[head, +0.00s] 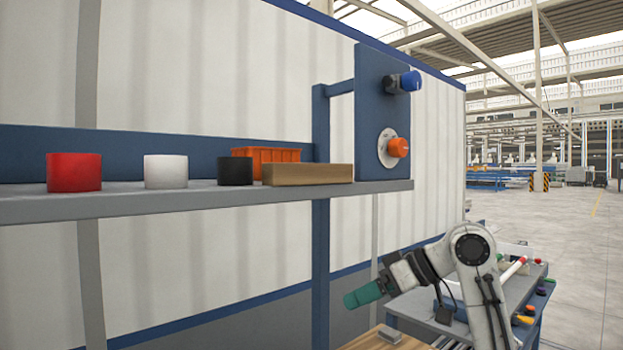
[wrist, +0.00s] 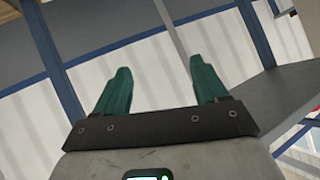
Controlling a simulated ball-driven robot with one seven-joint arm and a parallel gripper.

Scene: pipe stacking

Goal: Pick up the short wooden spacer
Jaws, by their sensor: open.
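A light-brown wooden block (head: 308,174) lies flat at the right part of the grey shelf (head: 210,202) in the head view. It is the only wooden piece on the shelf. My gripper (head: 350,299) has green fingers and is below the shelf, to the right of and lower than the block, pointing left. In the wrist view my gripper (wrist: 158,64) shows its two fingers spread apart with nothing between them. The wooden block does not show in the wrist view.
A red cylinder (head: 74,172), a white one (head: 166,171) and a black one (head: 235,171) stand left of the block. An orange bin (head: 266,155) is behind it. A blue post (head: 320,260) and a panel (head: 380,110) with knobs are nearby. A workbench (head: 520,290) stands lower right.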

